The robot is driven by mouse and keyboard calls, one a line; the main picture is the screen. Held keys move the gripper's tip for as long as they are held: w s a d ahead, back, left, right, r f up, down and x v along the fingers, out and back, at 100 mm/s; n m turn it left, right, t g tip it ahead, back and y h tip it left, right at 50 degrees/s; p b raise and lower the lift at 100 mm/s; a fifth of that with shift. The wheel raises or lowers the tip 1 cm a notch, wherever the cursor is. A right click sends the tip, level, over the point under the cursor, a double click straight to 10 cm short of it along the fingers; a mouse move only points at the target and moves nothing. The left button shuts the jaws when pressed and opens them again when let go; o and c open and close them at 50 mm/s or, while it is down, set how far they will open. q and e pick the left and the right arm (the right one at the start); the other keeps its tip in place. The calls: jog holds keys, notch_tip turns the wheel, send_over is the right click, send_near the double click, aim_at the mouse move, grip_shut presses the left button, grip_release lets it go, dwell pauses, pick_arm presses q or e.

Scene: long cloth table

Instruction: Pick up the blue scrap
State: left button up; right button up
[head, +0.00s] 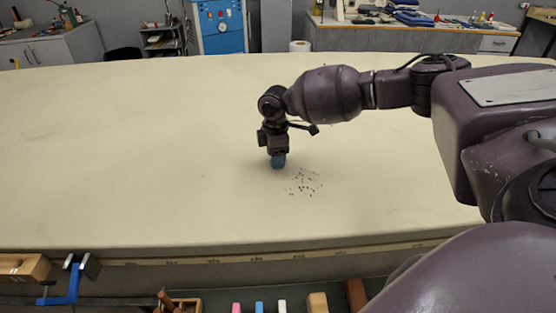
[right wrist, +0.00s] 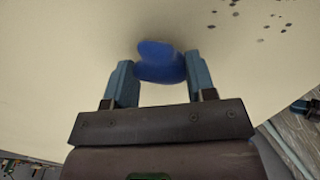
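The blue scrap (right wrist: 160,62) is a small rounded blue piece in the right wrist view. It sits between the two teal fingers of my right gripper (right wrist: 160,78) and spans the gap, touching both. The gripper appears shut on it. In the head view my right gripper (head: 278,162) points straight down at the middle of the table, its tips at or just above the cloth; I cannot tell whether the scrap touches the table. The scrap cannot be told apart from the fingers there. My left gripper is not in view.
Small dark specks (head: 304,184) lie on the cream table (head: 130,150) just right of the gripper. The rest of the tabletop is clear. A blue clamp (head: 70,283) and wooden block (head: 24,267) are at the front left edge. A white roll (head: 300,46) stands beyond the far edge.

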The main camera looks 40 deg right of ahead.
jog(key=shift+c, duration=1.4)
